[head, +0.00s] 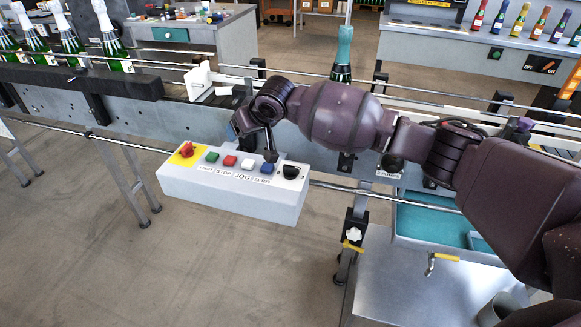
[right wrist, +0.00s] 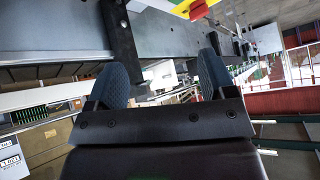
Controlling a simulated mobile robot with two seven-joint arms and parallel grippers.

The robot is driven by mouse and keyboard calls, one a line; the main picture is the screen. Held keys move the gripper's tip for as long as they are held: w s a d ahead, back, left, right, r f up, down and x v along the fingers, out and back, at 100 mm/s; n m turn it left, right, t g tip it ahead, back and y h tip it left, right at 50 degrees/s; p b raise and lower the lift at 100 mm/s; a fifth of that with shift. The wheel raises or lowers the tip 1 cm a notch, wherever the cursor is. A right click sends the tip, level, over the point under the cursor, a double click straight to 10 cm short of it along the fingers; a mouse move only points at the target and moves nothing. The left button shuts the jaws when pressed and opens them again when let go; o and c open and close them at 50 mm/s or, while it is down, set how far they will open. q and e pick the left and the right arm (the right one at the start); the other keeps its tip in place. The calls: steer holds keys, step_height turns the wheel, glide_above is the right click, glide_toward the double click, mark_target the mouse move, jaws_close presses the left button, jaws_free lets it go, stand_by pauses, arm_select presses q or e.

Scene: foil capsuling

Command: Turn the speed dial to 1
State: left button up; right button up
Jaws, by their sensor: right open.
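The speed dial, a black knob (head: 291,172), sits at the right end of the top of a light grey control box (head: 232,199). Its setting is too small to read. My right gripper (head: 240,127) is above and behind the box, left of the dial and apart from it. In the right wrist view my right gripper (right wrist: 162,82) shows two blue-grey fingers spread with nothing between them. The dial is not seen there. My left gripper is out of view.
The box also carries a red emergency button (head: 187,149) on yellow and green, red, white and blue buttons, the blue one (head: 268,168) nearest the dial. A conveyor with rails runs behind, holding a teal-capped bottle (head: 343,55). Bottles (head: 70,45) stand at left.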

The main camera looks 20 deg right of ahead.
steer(key=d+m+g+h, duration=0.3)
steer(key=d+m, duration=0.1)
steer(key=d, duration=0.2)
steer(key=m+g+h, duration=0.1)
steer(key=m+g, duration=0.3)
steer(key=m, duration=0.3)
glide_above(291, 167)
steer(key=f, duration=0.2)
step_height(291, 167, down, 9)
steer(key=shift+w+f+b, duration=0.1)
steer(key=shift+b, duration=1.1)
steer(key=shift+f, duration=0.65)
steer(key=c, duration=0.9)
steer(key=shift+c, duration=0.2)
steer(key=shift+r+n, duration=0.1)
steer(key=shift+n, duration=0.2)
